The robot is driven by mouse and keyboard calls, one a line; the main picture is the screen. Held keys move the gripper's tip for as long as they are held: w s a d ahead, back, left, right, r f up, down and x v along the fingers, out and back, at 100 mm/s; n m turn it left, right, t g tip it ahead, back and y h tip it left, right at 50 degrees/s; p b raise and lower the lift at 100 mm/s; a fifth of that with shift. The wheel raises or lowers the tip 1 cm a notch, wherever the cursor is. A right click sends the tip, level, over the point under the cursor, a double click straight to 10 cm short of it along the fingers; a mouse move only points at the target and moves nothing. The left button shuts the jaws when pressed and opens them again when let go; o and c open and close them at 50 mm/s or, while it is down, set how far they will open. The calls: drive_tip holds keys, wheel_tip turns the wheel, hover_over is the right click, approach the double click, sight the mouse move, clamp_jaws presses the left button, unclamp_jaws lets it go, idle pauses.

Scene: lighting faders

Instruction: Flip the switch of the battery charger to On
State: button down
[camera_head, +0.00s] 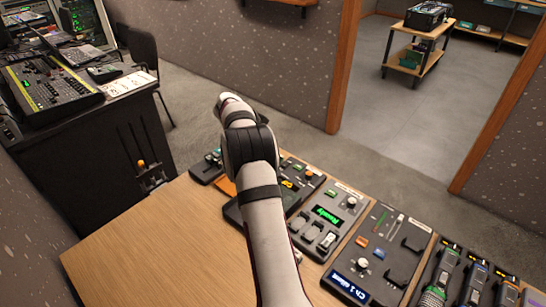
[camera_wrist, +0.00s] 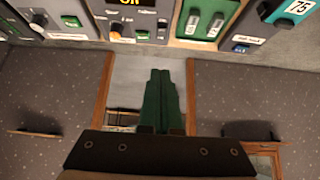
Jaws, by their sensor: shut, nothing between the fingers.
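My gripper (camera_wrist: 160,75) shows in the wrist view as two dark green fingers pressed together, with nothing between them. It is out of sight in the head view, behind my arm. No readable label marks the battery charger, so I cannot tell for sure which unit it is. A grey unit with a green lit display and a round knob (camera_head: 325,215) stands right of my arm. The switch's position cannot be read.
A wooden table (camera_head: 140,245) carries the row of units. A dark desk with a mixer (camera_head: 50,85) is at the left. The table's front left is bare.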

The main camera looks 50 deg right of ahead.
hover_over(285, 164)
drive_tip(key=a, duration=0.2)
wheel_tip(285, 164, down, 7)
drive_tip(key=shift+a+f, duration=0.1)
drive_tip(key=shift+f, duration=0.1)
wheel_tip(285, 164, down, 4)
drive_tip(key=shift+r, duration=0.2)
drive_tip(key=shift+a+f, duration=0.1)
drive_tip(key=shift+f, duration=0.3)
drive_tip(key=shift+a+f, duration=0.1)
drive_tip(key=shift+f, duration=0.25)
drive_tip(key=shift+r, duration=0.2)
drive_tip(key=shift+r, duration=0.6)
